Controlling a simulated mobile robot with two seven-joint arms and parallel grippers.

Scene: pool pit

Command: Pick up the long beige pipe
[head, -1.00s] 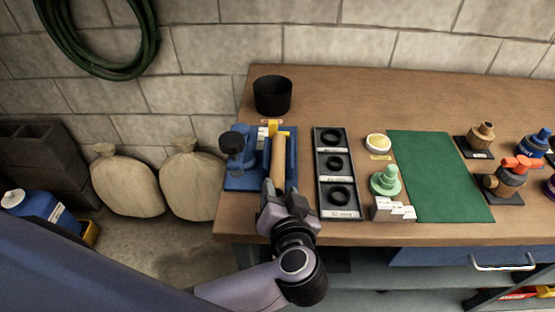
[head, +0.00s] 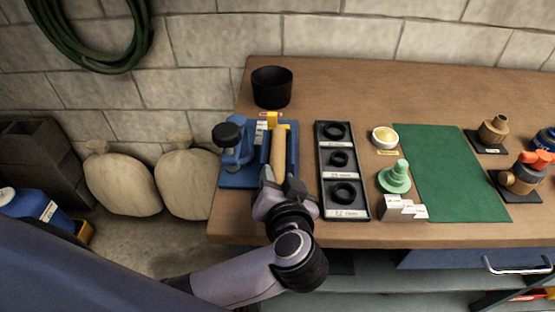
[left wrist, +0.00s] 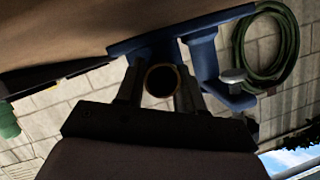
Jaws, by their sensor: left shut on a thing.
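The long beige pipe (head: 279,147) lies in the blue holder (head: 240,179) at the left end of the workbench, pointing away from me toward a yellow stop (head: 273,120). My left gripper (head: 270,182) is at the near end of the pipe and shut on it. In the left wrist view the pipe's round, dark open end (left wrist: 161,81) sits between the two fingers (left wrist: 158,92). The blue holder (left wrist: 208,60) also shows there, close beside the pipe. Whether the pipe still touches the holder is hard to tell. My right gripper is not in view.
A black cup (head: 272,87) stands behind the holder. A black tray of rings (head: 342,205) lies close to its right, then a pale green stepped piece (head: 395,177) and a green mat (head: 450,172). Valves (head: 524,172) stand farther right. Sacks (head: 188,182) lie on the floor at left.

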